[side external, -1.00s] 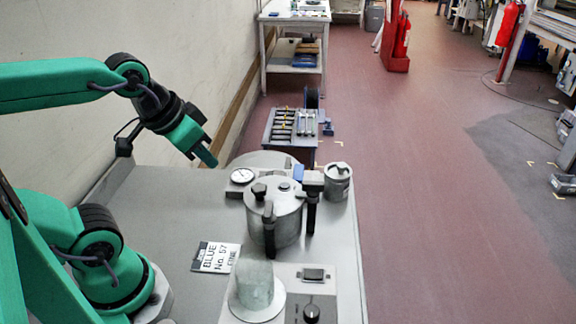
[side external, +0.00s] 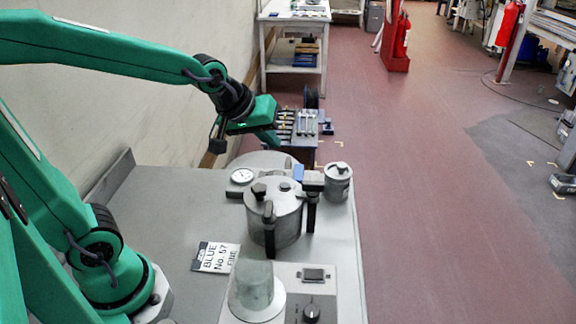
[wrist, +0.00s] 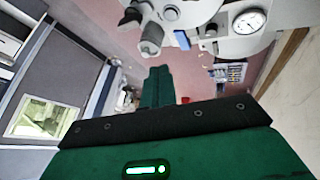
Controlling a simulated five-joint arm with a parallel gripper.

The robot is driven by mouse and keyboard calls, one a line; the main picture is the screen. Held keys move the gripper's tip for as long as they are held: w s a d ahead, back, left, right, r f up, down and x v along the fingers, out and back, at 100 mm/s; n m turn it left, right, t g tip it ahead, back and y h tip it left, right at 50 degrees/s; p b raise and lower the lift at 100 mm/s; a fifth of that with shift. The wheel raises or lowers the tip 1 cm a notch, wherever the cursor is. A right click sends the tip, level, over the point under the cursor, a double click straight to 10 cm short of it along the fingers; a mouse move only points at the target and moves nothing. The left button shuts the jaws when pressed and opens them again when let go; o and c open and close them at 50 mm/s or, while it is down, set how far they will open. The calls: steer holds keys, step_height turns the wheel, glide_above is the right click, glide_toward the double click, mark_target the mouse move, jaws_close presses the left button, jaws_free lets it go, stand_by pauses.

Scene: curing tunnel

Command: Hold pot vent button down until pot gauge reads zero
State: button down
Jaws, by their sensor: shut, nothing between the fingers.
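The grey metal pot (side external: 275,228) stands upright on the bench with its lid on and dark handles. The white dial gauge (side external: 242,175) sits behind it to the left and also shows in the wrist view (wrist: 249,21); its reading is too small to tell. A small blue piece (side external: 298,172) at the pot's back, perhaps the vent button, also shows in the wrist view (wrist: 182,39). My gripper (side external: 277,141) is shut and empty, above and behind the pot, touching nothing. Its green fingers show in the wrist view (wrist: 157,86).
A lidded grey can (side external: 338,184) stands right of the pot. In front are a label card (side external: 215,257), a grey-green cup-shaped piece (side external: 255,287) and a control panel with a knob (side external: 311,313). A tool rack (side external: 296,125) stands beyond the bench. The bench's left part is clear.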

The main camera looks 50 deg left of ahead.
mark_target(282, 186)
steer(key=shift+w+d+f+n, duration=0.1)
steer(key=shift+w+f+n, duration=0.15)
steer(key=shift+w, duration=0.25)
steer(key=shift+w+f+n, duration=0.1)
steer(key=shift+w+n, duration=0.1)
steer(key=shift+w, duration=0.3)
steer(key=shift+w+d+f+n, duration=0.1)
steer(key=shift+w+f+n, duration=0.15)
steer(key=shift+w, duration=0.25)
steer(key=shift+f, duration=0.15)
steer(key=shift+f, duration=4.2)
steer(key=shift+f, duration=0.1)
steer(key=shift+f, duration=0.3)
steer(key=shift+f, duration=0.4)
